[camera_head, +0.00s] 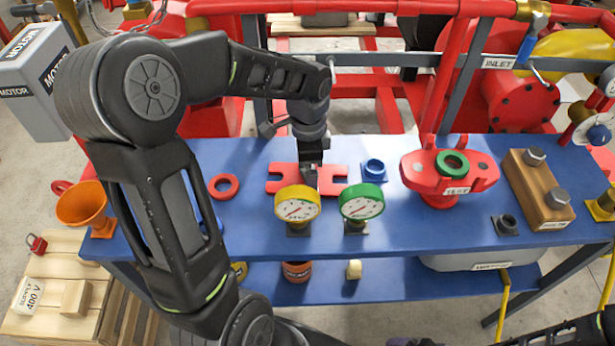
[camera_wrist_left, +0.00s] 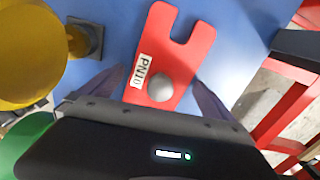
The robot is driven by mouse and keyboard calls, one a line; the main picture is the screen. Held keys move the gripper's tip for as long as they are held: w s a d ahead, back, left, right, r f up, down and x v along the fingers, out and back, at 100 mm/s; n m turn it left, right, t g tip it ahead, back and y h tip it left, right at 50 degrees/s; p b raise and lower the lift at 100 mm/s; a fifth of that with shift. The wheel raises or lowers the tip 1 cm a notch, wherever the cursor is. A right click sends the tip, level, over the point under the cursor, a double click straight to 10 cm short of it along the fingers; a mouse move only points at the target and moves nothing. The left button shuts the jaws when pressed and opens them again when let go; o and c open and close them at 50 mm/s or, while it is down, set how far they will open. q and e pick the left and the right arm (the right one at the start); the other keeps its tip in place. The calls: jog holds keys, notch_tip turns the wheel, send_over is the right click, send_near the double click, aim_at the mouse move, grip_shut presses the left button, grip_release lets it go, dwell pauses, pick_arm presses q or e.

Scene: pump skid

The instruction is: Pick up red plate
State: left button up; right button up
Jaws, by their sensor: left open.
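The red plate (camera_head: 286,177) lies flat on the blue bench top, behind two gauges. It has open slots at its ends. In the left wrist view the red plate (camera_wrist_left: 171,58) shows a white label and a round grey knob (camera_wrist_left: 160,87). In the left wrist view my left gripper (camera_wrist_left: 158,77) is open, with one finger on each side of the plate near the knob. Whether the fingers touch it cannot be told. My right gripper is not in view.
A yellow gauge (camera_head: 298,204) and a green gauge (camera_head: 361,203) stand just in front of the plate. A red ring (camera_head: 223,186) lies to its left, and a blue fitting (camera_head: 374,170) stands to its right. A red flanged part (camera_head: 440,180) stands farther right.

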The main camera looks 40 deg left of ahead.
pick_arm(q)
jog(key=shift+c, duration=0.3)
jog(key=c, duration=1.9)
